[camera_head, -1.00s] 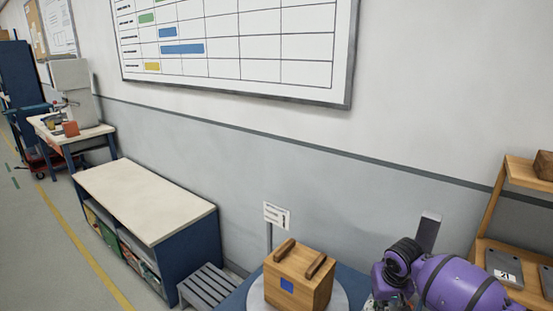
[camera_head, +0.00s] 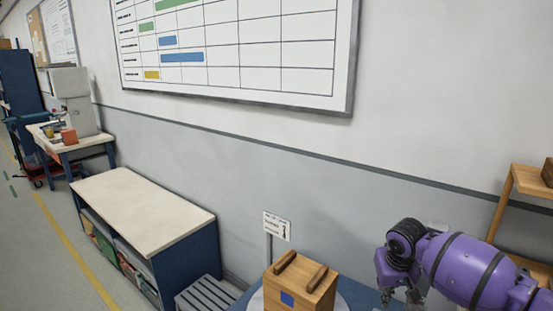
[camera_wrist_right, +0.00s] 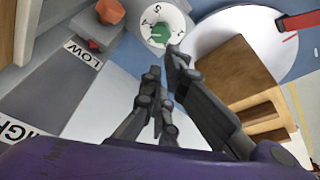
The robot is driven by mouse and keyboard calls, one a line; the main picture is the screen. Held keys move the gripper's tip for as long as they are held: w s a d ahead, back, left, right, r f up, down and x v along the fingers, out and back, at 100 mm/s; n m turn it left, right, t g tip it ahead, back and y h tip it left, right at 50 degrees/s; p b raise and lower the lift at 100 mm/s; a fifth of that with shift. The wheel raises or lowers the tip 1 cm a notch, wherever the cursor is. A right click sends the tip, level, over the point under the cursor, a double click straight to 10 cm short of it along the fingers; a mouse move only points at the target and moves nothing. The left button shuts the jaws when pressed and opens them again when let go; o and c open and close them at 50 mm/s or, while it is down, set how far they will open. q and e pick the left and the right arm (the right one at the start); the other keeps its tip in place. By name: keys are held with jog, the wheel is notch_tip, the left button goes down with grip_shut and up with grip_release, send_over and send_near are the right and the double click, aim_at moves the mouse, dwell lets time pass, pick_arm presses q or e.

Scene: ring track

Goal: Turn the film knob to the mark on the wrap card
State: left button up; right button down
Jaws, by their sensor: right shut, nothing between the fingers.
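The film knob is a green knob (camera_wrist_right: 158,32) on a white marked dial (camera_wrist_right: 180,15) at the top of the right wrist view. My right gripper (camera_wrist_right: 163,62) is shut and empty, its fingertips just below the dial in that picture; I cannot tell if they touch it. In the head view my purple right arm (camera_head: 465,267) comes in from the right, its gripper cut off at the bottom. The wrap card (camera_head: 277,226) stands on a post behind the wooden box; its small print is unreadable here. My left gripper is not in view.
The wooden box (camera_head: 312,291) with two top bars sits on a white round turntable (camera_wrist_right: 215,32). A grey panel (camera_wrist_right: 85,85) carries LOW and HIGH labels, with an orange-red block (camera_wrist_right: 110,11) near it. A low bench (camera_head: 140,209) is at left, a wooden shelf (camera_head: 505,205) at right.

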jog(key=shift+w+d+f+g+b, duration=0.15)
jog(key=shift+d+f+g+b, duration=0.15)
jog(key=shift+d+f, duration=0.1)
jog(key=shift+s+d, duration=0.2)
jog(key=s+f+b, duration=0.1)
jog(key=f, duration=0.1)
jog(key=s+f+g+b, duration=0.2)
jog(key=f, duration=0.1)
jog(key=shift+s+f+m+y, duration=0.2)
jog(key=shift+f+m+y, duration=0.1)
jog(key=shift+y, duration=0.1)
jog(key=shift+f, duration=0.3)
jog(key=shift+w+f, duration=0.1)
jog(key=shift+f, duration=0.65)
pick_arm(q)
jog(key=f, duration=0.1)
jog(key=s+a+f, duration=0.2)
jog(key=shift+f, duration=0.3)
